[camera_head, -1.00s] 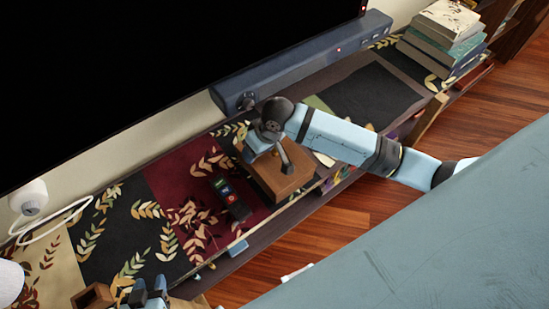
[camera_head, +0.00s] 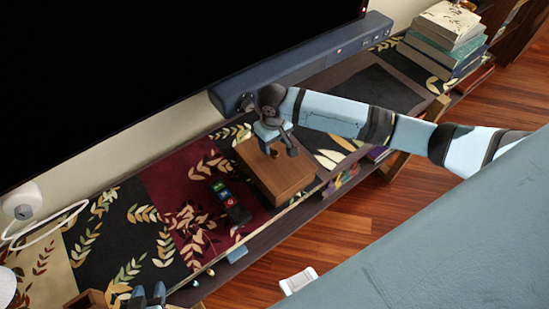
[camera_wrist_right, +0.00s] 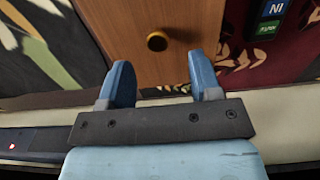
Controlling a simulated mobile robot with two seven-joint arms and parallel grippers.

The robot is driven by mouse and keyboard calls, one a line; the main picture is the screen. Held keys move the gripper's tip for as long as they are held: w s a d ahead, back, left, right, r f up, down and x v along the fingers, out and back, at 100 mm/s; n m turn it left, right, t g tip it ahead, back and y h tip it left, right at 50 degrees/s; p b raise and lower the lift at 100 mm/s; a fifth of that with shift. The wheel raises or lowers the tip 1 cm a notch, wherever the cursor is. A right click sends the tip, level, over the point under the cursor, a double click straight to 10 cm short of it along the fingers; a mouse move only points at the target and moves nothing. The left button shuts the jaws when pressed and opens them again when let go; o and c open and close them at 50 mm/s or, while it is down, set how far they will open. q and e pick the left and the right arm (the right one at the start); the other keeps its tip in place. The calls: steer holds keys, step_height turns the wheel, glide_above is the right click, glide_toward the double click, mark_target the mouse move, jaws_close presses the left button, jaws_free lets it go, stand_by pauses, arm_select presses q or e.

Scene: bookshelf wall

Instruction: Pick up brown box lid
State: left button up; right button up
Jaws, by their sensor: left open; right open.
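The brown box (camera_head: 278,178) sits on the patterned shelf top, with its flat wooden lid (camera_head: 263,156) facing up. In the right wrist view the lid (camera_wrist_right: 192,22) shows a small round brass knob (camera_wrist_right: 157,41). My right gripper (camera_head: 279,148) is over the lid. In the wrist view its blue fingers (camera_wrist_right: 160,80) are apart, with the knob ahead of the gap between them and nothing held. My left gripper (camera_head: 150,296) is at the bottom left edge, partly cut off, with fingers apart and empty.
A dark remote-like object with coloured labels (camera_head: 230,200) lies left of the box. A long soundbar (camera_head: 300,68) runs behind, under a black screen (camera_head: 160,70). Books (camera_head: 446,38) are stacked at the far right. Another brown box (camera_head: 88,300) is at the bottom left.

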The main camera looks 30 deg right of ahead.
mark_target(274, 152)
steer(key=shift+d+f, duration=0.15)
steer(key=shift+f, duration=2.55)
jaws_close()
steer(key=shift+w+r, duration=0.1)
steer(key=shift+r, duration=0.05)
